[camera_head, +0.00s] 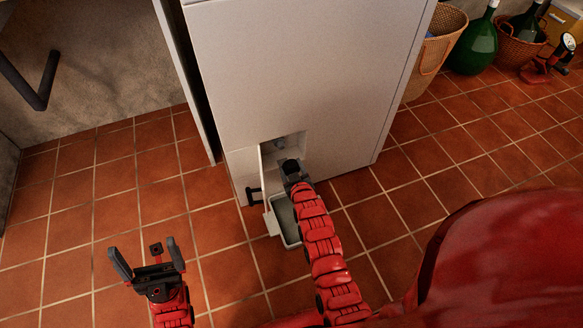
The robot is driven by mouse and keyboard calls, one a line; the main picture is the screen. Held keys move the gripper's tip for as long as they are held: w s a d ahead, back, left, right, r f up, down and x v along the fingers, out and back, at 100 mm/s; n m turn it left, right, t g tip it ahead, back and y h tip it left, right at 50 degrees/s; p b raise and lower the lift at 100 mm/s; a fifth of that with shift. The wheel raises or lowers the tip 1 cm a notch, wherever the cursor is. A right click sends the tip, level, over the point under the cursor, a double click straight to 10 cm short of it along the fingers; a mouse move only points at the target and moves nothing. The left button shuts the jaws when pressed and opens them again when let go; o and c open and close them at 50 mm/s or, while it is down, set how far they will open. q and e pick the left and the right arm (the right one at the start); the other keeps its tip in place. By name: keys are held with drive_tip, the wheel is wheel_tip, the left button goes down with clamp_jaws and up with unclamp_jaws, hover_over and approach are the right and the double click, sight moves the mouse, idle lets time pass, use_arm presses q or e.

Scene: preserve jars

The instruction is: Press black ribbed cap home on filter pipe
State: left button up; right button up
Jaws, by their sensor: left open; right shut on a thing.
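The white appliance (305,70) has a small open recess (296,142) low in its front. A round grey end (280,143), apparently the filter pipe, shows inside. My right gripper (291,166) is at the mouth of the recess, shut on a dark thing that looks to be the black ribbed cap. The gripper hides most of it, and I cannot tell whether it touches the pipe. My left gripper (147,261) is open and empty above the floor tiles, to the left and nearer to me.
A grey tray (271,223) stands on the floor below the recess, partly behind my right arm. A wicker basket (437,50) and a green bottle (473,48) stand far right. Floor tiles at left are clear.

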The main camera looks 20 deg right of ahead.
sight(282, 147)
drive_tip(key=shift+w+f, duration=0.1)
drive_tip(key=shift+w, duration=0.6)
drive_tip(key=w+b, duration=0.1)
drive_tip(key=w, duration=0.3)
drive_tip(key=shift+w+a, duration=0.1)
drive_tip(key=shift+w, duration=0.1)
drive_tip(key=shift+w, duration=0.65)
idle(0.7)
drive_tip(key=shift+w, duration=0.25)
drive_tip(key=shift+w, duration=0.1)
drive_tip(key=shift+w, duration=0.2)
drive_tip(key=shift+w, duration=0.55)
idle(0.6)
